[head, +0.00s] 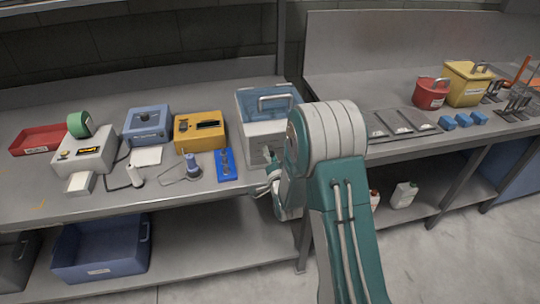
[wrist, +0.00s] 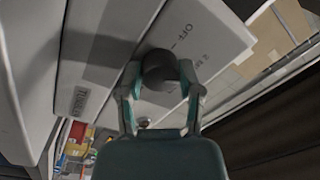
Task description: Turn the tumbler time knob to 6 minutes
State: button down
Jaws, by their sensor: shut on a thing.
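The tumbler (head: 268,131) is a grey-white box with a blue lid and a handle, at the bench's right end in the head view. Its front panel (wrist: 205,28) fills the upper wrist view, with "OFF" and a label "TUMBLER" printed on it. A dark round time knob (wrist: 158,66) sits on that panel. My gripper (wrist: 160,84) has its two fingers on either side of the knob and is shut on it. In the head view my gripper (head: 268,182) is at the tumbler's front, and my arm hides part of it. The minute marks are too small to read.
Left of the tumbler stand a blue tray (head: 227,165), a yellow box (head: 200,128), a blue box (head: 147,121) and a white device (head: 88,148). A second bench (head: 350,80) is to the right. A blue bin (head: 98,248) is on the lower shelf.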

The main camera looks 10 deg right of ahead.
jog(key=m, duration=0.6)
jog(key=shift+m+h, duration=0.4)
jog(key=m, duration=0.5)
jog(key=shift+f+m, duration=0.15)
jog(key=shift+m, duration=0.25)
jog(key=m, duration=0.5)
jog(key=shift+s+f+m+h, duration=0.1)
jog(key=shift+m+h, duration=0.2)
jog(key=m, duration=0.5)
jog(key=shift+f+m+g, duration=0.1)
jog(key=shift+m+g, duration=0.2)
jog(key=shift+g, duration=0.1)
jog(key=shift+c, duration=1.3)
grip_release()
jog(key=shift+a, duration=0.1)
